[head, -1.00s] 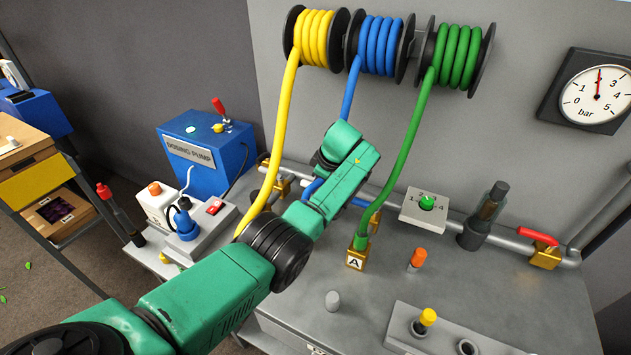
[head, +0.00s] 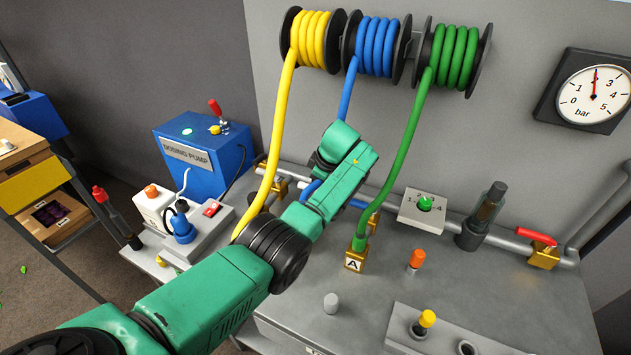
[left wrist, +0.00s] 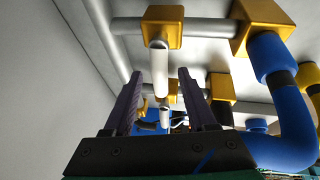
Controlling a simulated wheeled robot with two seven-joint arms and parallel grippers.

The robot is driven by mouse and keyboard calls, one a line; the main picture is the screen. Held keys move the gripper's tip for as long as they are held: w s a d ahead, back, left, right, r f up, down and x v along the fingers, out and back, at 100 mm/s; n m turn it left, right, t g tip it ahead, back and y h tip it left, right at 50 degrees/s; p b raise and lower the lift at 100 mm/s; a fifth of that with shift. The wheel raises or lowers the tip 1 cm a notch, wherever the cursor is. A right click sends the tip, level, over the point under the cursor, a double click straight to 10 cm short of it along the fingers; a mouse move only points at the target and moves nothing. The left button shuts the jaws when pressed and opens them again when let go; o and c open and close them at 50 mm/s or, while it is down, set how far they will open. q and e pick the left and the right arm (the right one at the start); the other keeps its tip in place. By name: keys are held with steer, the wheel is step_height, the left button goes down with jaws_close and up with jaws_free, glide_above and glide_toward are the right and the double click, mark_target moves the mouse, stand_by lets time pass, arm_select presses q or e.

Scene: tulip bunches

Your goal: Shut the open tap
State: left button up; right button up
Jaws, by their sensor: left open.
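A brass tap (head: 542,256) with a red lever (head: 537,237) sits on the grey pipe at the right; its lever lies roughly along the pipe. Other brass blocks sit by the yellow hose (head: 271,186) and the blue hose, partly behind my left arm. My left gripper (left wrist: 161,75) is open; in the head view my arm hides it. In the left wrist view a brass block (left wrist: 163,28) on a pipe lies ahead, with a pale rod (left wrist: 160,62) seen between the fingers. I cannot tell whether the rod is a handle. My right gripper is out of view.
A green hose (head: 403,165) runs to brass block A (head: 355,262). A selector box (head: 421,212), dark cylinder (head: 482,218) and orange-topped peg (head: 415,260) stand on the grey bench. A blue dosing pump (head: 205,155) stands left. A gauge (head: 595,90) hangs at right.

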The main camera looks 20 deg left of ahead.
arm_select(q)
steer(key=b+v, duration=0.2)
steer(key=v, duration=1.2)
steer(key=shift+r+b, duration=0.15)
steer(key=shift+b, duration=0.25)
steer(key=shift+d, duration=0.1)
